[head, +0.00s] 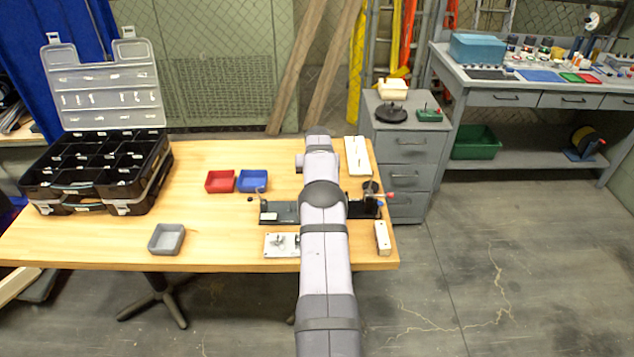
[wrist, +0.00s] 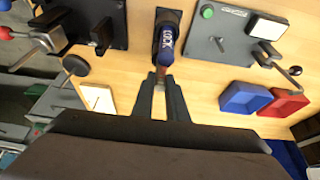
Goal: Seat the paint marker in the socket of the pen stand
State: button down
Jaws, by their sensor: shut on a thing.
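In the wrist view, my gripper (wrist: 161,78) is shut, its two narrow fingers together around a small reddish-tan end. A blue body with white "LOCK" lettering, which looks like the paint marker (wrist: 169,45), extends beyond the fingertips, over the wooden table. A dark shape surrounds its far end. I cannot tell whether that is part of the marker, its shadow or the pen stand. I cannot make out the socket or whether the marker touches it. In the head view my arm hides the gripper and marker.
Dark fixtures flank the marker, one with a green button and meter (wrist: 231,35), another with a lever (wrist: 85,25). Red (head: 220,181) and blue (head: 252,180) bins lie left of my arm. The table's left front is fairly clear around a grey tray (head: 167,238).

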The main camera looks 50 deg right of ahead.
jog(key=c, duration=1.7)
grip_release()
jog(key=shift+o, duration=0.2)
jog(key=shift+r, duration=0.1)
jog(key=b+v, duration=0.2)
jog(key=v, duration=0.5)
jog(key=shift+r, duration=0.2)
notch_tip(320, 180, up, 4)
jog(key=p, duration=0.3)
jog(key=shift+f, duration=0.15)
jog(key=shift+a, duration=0.1)
